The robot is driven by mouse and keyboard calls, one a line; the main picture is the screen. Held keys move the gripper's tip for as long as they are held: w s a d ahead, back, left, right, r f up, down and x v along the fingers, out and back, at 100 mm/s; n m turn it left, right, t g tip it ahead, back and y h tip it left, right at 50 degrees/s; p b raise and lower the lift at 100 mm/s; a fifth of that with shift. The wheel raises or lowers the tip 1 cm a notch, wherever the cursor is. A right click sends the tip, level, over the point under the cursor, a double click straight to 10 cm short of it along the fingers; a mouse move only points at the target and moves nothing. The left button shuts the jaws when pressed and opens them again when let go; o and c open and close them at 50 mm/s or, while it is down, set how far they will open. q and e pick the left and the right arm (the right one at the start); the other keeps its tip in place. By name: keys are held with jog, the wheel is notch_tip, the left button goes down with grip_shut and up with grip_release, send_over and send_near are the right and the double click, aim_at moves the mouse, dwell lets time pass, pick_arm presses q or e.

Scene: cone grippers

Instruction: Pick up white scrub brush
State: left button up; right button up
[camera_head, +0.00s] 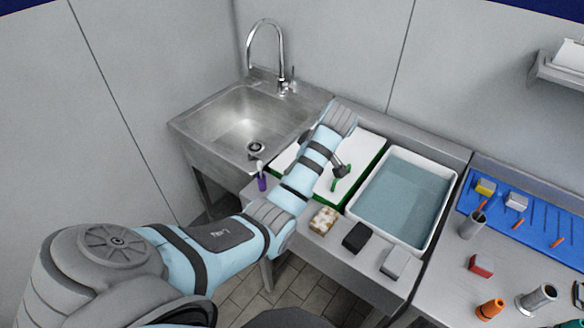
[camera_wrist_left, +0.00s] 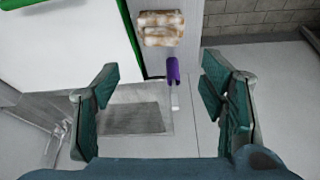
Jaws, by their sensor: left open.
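A small upright item with a purple body and a white end, which looks like the white scrub brush (camera_head: 262,182), stands at the counter's front edge, left of my forearm. In the left wrist view, the brush (camera_wrist_left: 172,72) shows between and beyond the fingertips, right of centre, with its white end toward me. My left gripper (camera_wrist_left: 160,78) is open and empty, its teal fingers apart on either side of the brush and not touching it. My right gripper is not in view.
A brown-and-white sponge (camera_head: 323,220), a black block (camera_head: 356,237) and a pale grey block (camera_head: 400,263) line the front edge. Behind are a green-edged white tray (camera_head: 368,150) and a water-filled basin (camera_head: 452,205). The sink (camera_head: 215,112) is at left. Open floor lies in front.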

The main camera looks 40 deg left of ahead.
pick_arm(q)
jog(key=b+x, duration=0.3)
jog(key=x, duration=1.1)
jog(key=shift+s+d+f+b, duration=0.1)
jog(key=shift+s+b, duration=0.05)
jog(key=shift+b, duration=0.25)
jog(key=c, duration=0.8)
